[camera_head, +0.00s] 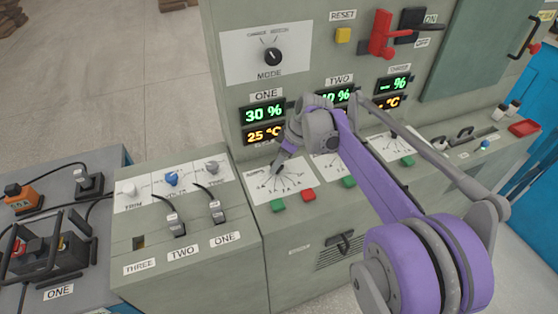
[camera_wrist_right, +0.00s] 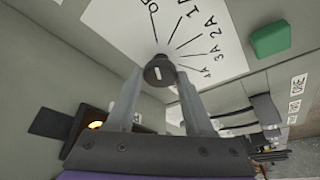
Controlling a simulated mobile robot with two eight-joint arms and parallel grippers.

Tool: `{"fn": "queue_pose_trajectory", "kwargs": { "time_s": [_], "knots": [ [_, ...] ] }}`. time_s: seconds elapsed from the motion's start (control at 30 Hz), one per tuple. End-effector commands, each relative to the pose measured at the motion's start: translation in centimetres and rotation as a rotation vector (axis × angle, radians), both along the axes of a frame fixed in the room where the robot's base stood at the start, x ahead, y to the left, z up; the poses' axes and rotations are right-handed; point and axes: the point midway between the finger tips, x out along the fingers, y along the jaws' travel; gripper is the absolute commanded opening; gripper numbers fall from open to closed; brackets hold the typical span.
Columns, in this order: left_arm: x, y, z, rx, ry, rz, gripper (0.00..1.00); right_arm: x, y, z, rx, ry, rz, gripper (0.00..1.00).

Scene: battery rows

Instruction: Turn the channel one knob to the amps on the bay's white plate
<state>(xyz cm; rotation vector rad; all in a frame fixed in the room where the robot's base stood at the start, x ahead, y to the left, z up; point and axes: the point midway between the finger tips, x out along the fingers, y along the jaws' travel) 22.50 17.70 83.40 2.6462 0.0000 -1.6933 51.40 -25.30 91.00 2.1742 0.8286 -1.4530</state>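The channel one knob (camera_wrist_right: 159,72) is a round black knob with a short white mark, on a white dial plate (camera_wrist_right: 120,22) printed with OFF and amp marks up to 4A. I cannot tell which mark it points to. My right gripper (camera_wrist_right: 160,76) has a finger on each side of the knob, at or very near its edges; touch is unclear. In the head view, the right gripper (camera_head: 283,166) covers the knob on the channel one plate (camera_head: 266,190). A white plate reading ONE (camera_head: 59,292) lies on the left bench; no amps are legible there. My left gripper is not in view.
Channel one shows 30 % (camera_head: 263,113) and 25 °C (camera_head: 265,134). A MODE knob (camera_head: 272,57) is above. A cable panel (camera_head: 190,255) stands left. My right arm hides part of channels two and three.

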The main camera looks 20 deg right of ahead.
Motion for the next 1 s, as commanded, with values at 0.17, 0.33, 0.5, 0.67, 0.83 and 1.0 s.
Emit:
{"fn": "queue_pose_trajectory", "kwargs": {
  "time_s": [0.17, 0.33, 0.5, 0.67, 0.83, 1.0],
  "knots": [
    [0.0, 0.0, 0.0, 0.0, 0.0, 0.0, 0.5, 0.0, 0.0, 0.0, 0.0, 0.0, 0.0, 0.06],
    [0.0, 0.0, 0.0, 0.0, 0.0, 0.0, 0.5, 0.0, 0.0, 0.0, 0.0, 0.0, -0.004, 0.0],
    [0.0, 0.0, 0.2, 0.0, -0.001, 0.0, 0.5, 0.0, 0.0, 0.1, 0.0, -0.001, -0.041, 0.0],
    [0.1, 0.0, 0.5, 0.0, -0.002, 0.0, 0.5, -0.1, 0.1, 0.2, -0.001, -0.001, -0.124, 0.0],
    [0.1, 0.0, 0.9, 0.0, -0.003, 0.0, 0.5, -0.1, 0.2, 0.2, 0.0, 0.0, -0.242, 0.0],
    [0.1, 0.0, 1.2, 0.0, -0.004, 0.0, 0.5, -0.2, 0.2, 0.2, 0.0, -0.001, -0.355, 0.0]
  ]
}}
